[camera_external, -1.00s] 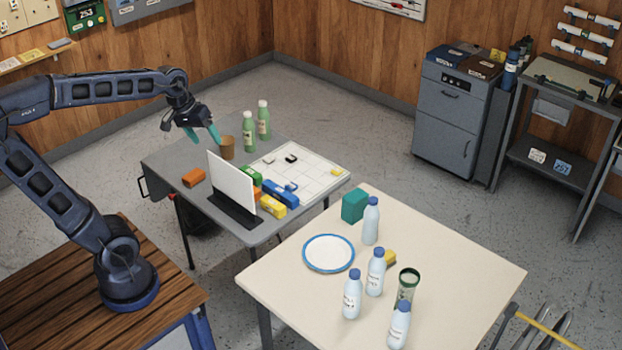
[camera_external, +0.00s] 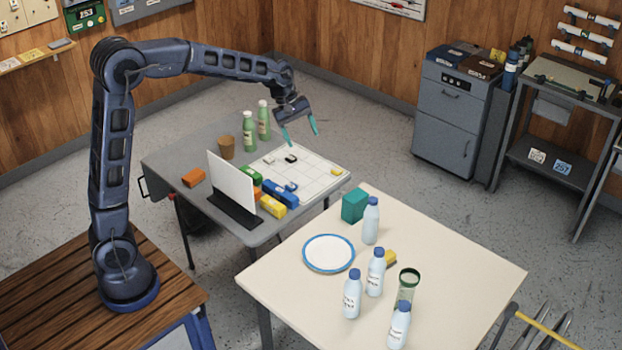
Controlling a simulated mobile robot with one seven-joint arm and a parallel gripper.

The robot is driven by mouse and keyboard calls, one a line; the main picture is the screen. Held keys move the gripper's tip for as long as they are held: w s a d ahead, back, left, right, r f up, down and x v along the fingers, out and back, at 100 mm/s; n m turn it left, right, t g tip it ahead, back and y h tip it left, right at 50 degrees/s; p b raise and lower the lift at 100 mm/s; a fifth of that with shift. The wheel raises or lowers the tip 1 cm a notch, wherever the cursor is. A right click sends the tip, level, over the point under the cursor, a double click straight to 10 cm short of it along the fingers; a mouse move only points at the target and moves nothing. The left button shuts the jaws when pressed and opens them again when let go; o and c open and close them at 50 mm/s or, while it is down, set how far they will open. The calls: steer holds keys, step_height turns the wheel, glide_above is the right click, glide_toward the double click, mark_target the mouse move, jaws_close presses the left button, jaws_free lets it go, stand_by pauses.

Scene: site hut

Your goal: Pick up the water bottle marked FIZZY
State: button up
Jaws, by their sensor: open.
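Several pale blue water bottles with darker blue caps stand upright on the cream table (camera_external: 290,312). One bottle (camera_external: 370,222) is at the back beside the teal box, one (camera_external: 375,274) is near the middle, one (camera_external: 352,296) is to its left in front, and one (camera_external: 398,326) is at the front right. Some carry dark lettering, but it is too small to read, so I cannot tell which is FIZZY. My gripper (camera_external: 299,135) is open and empty, with teal fingers pointing down, above the back of the grey table, away from the bottles.
The grey table (camera_external: 180,160) holds a white upright panel (camera_external: 231,183), green bottles (camera_external: 249,132) and coloured boxes.

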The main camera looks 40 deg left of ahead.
steer(key=w+d+f+n, duration=0.3)
steer(key=w+d+f, duration=0.5)
steer(key=w+f, duration=0.15)
steer(key=n+g, duration=0.1)
steer(key=n, duration=0.2)
glide_toward(375, 206)
steer(key=shift+w+a+x, duration=0.15)
steer(key=shift+x, duration=1.65)
steer(key=shift+w+a+x, duration=0.15)
steer(key=shift+a+x, duration=0.05)
steer(key=shift+x, duration=1.65)
steer(key=shift+w+a+x, duration=0.15)
steer(key=shift+x, duration=1.65)
steer(key=shift+f, duration=0.2)
steer(key=shift+c, duration=0.2)
jaws_close()
